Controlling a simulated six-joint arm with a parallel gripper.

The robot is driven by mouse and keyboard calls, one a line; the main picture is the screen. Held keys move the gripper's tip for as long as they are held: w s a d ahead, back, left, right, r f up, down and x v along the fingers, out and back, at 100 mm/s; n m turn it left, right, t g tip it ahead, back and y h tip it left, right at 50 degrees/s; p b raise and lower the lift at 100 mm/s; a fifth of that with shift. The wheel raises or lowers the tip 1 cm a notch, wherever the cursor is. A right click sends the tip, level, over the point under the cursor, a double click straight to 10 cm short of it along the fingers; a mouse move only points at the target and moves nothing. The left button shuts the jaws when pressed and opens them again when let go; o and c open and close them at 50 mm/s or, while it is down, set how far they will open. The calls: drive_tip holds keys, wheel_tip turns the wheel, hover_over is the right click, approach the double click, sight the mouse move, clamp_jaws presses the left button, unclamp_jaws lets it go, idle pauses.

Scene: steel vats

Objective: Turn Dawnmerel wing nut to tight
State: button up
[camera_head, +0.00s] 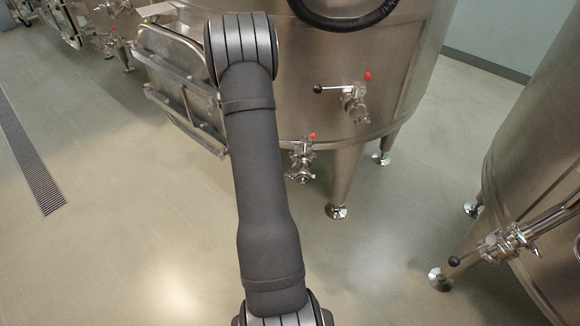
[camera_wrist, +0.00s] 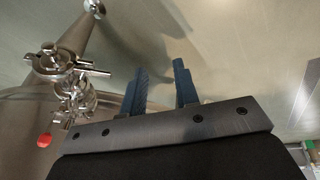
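In the wrist view my gripper (camera_wrist: 160,72) shows two blue fingers standing apart with nothing between them. A steel valve with a clamp (camera_wrist: 62,66) and a red knob (camera_wrist: 44,141) is left of the fingers, clear of them. What looks like a wing nut (camera_wrist: 48,47) is on this clamp; its tightness cannot be told. The head view shows a low valve with a red top (camera_head: 302,161) on the middle vat, probably the same one. No Dawnmerel name is readable. My gripper is hidden in the head view.
The middle vat (camera_head: 330,60) carries another valve (camera_head: 353,97) with a black-knobbed lever, and a hatch (camera_head: 185,85) at left. A right vat (camera_head: 545,140) has its own valve (camera_head: 508,242). A floor drain (camera_head: 32,165) lies left. Open floor (camera_head: 120,240) is in front.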

drive_tip(key=d+r+n+h, duration=0.1)
drive_tip(key=d+r+n, duration=0.3)
drive_tip(key=r+n, duration=0.65)
drive_tip(key=d+r+n+h, duration=0.1)
drive_tip(key=d+r+n, duration=0.2)
drive_tip(key=r+n, duration=0.75)
drive_tip(key=w+d+f+n, duration=0.1)
drive_tip(key=f, duration=0.5)
drive_tip(key=w+d+f+n, duration=0.1)
drive_tip(key=w+f, duration=0.1)
drive_tip(key=f, duration=0.5)
drive_tip(key=w+d+f+n, duration=0.1)
drive_tip(key=w+f, duration=0.1)
drive_tip(key=f, duration=0.4)
drive_tip(key=shift+d+f+n, duration=0.35)
drive_tip(key=shift+d+n, duration=0.05)
clamp_jaws()
